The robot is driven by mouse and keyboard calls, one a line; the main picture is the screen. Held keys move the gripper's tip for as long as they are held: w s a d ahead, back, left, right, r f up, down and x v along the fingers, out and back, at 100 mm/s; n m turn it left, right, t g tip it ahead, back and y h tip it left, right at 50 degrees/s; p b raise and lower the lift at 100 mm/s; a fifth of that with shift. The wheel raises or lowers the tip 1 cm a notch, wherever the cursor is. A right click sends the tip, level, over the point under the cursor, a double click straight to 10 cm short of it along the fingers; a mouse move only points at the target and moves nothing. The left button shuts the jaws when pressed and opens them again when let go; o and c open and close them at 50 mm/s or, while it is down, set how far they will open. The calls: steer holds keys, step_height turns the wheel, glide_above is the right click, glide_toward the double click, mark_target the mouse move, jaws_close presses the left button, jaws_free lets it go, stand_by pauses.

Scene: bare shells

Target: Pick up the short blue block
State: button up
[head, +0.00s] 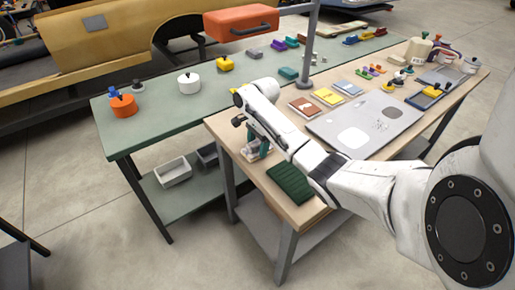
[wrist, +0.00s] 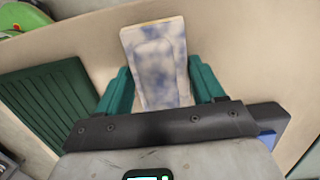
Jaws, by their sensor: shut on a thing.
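My gripper (wrist: 162,92) has two teal fingers, shut on a pale block (wrist: 160,62) with mottled blue patches. The block stands out between the fingers, and its lower end is hidden by the gripper body. In the head view my gripper (head: 259,151) is low over the near left corner of the wooden table, pointing down. A plain blue patch (wrist: 279,127) shows at the right edge of the wrist view, partly hidden behind the gripper; I cannot tell what it is.
A dark green ridged piece (head: 290,182) lies on the wooden table (head: 263,178) close to my gripper. A grey laptop-like panel (head: 365,124) and brown and yellow pieces lie farther back. A green table (head: 150,130) stands behind, with an orange cylinder (head: 124,106) and other objects.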

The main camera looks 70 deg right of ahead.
steer(key=shift+c, duration=1.3)
steer(key=shift+r, duration=0.15)
steer(key=shift+w+r, duration=0.1)
steer(key=shift+r, duration=0.45)
steer(key=s+r, duration=0.1)
steer(key=r, duration=0.1)
steer(key=a+r+p, duration=0.1)
steer(key=r, duration=0.1)
steer(key=s+r+p, duration=0.1)
steer(key=r, duration=0.1)
steer(key=shift+s+a+r, duration=0.1)
steer(key=shift+s+a, duration=0.2)
steer(key=shift+s, duration=0.05)
steer(key=s+a+r+p, duration=0.5)
steer(key=s, duration=0.4)
steer(key=shift+s+a+r, duration=0.2)
steer(key=shift+a+r, duration=0.05)
steer(key=shift+a, duration=0.1)
